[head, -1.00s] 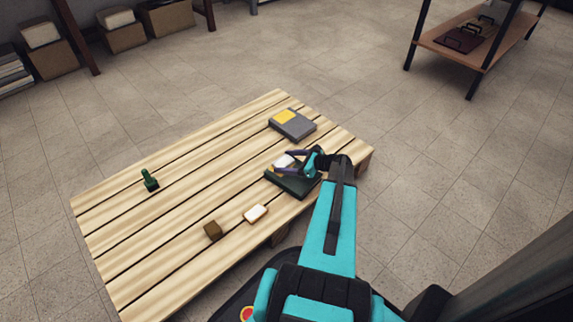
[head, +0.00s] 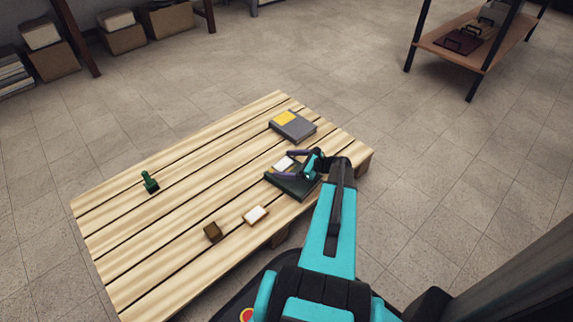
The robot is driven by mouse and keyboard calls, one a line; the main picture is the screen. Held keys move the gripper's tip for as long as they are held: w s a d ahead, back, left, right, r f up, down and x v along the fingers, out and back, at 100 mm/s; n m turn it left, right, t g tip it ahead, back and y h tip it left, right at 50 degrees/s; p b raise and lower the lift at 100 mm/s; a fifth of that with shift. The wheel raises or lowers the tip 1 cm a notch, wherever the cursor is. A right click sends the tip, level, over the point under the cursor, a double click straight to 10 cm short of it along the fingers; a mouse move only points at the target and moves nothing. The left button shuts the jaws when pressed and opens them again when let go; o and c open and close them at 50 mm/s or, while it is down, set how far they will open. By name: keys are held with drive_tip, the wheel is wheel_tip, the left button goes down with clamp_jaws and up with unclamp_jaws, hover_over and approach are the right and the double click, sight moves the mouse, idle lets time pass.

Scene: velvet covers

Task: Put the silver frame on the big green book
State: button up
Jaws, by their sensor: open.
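The big green book (head: 290,186) lies flat near the right edge of the slatted wooden table. A small pale, silvery piece, which looks like the silver frame (head: 283,164), appears to lie on the far left part of the book's cover. My gripper (head: 287,163) is open just over the book, with a finger on either side of the pale piece. The fingers look apart from it, but any contact is too small to tell. Part of the book is hidden by my gripper.
A grey book with a yellow patch (head: 294,127) lies behind the green book. A white-topped block (head: 256,215) and a brown cube (head: 213,231) sit near the front edge. A dark green stamp-like object (head: 150,182) stands at the left. The table's middle (head: 205,182) is clear.

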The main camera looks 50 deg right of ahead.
drive_tip(key=shift+s+d+r+p, duration=0.15)
drive_tip(key=shift+s+r+p, duration=0.2)
drive_tip(key=shift+s, duration=0.1)
drive_tip(key=p+v, duration=0.4)
drive_tip(key=v, duration=0.7)
idle(0.4)
